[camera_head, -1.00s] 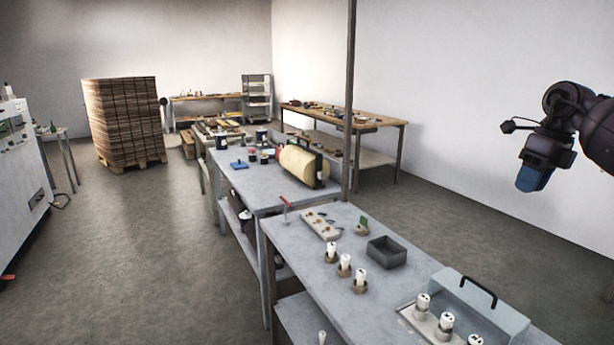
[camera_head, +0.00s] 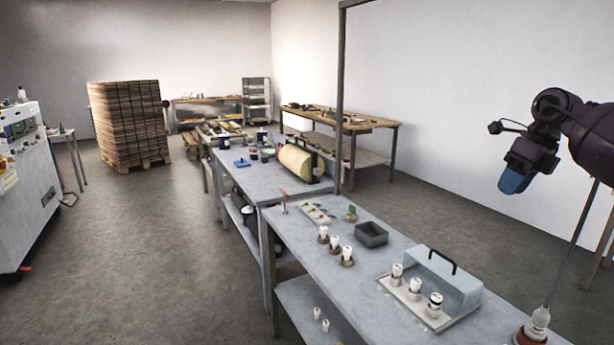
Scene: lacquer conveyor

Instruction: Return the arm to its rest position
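My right arm comes in at the upper right of the head view, raised above the table. Its gripper (camera_head: 513,183) shows at the arm's lower end as a blue tip pointing down. It is apart from the table and everything on it. The fingers are too small and turned too far to tell whether they are open or shut, and I see nothing hanging from them. My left gripper is not in view.
The near grey table (camera_head: 318,250) carries white bottles (camera_head: 346,255), a dark box (camera_head: 371,235) and a clear-walled tray (camera_head: 440,322) with a black handle. A post (camera_head: 340,110) rises behind it. Open floor (camera_head: 170,250) lies left.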

